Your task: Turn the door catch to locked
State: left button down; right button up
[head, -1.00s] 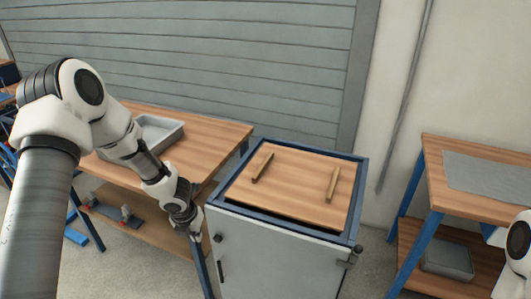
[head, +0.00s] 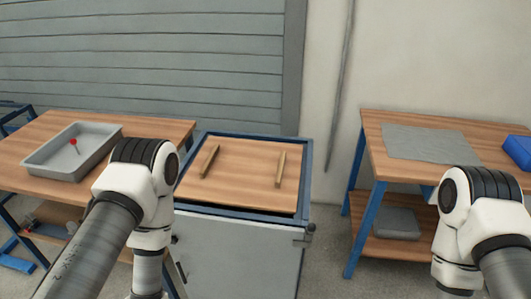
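A grey cabinet (head: 240,258) with a blue top frame and wooden top stands in the middle. Its front has a small dark knob (head: 175,239) at the upper left and a dark upright handle (head: 182,272) below it. A dark fitting (head: 309,229) sits at its upper right corner. I cannot tell which of these is the door catch or how it is turned. My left arm comes down in front of the cabinet's left side, and its gripper is below the picture. My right arm is at the far right, with its gripper out of view.
Two wooden strips (head: 209,161) (head: 281,169) lie on the cabinet top. A left bench (head: 160,131) holds a grey tray (head: 32,160) with a red-tipped item (head: 73,142). A right bench (head: 375,122) holds a grey mat (head: 425,142) and a blue bin (head: 518,150).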

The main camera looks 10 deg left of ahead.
aim_at(174, 240)
jog(key=u, duration=1.1)
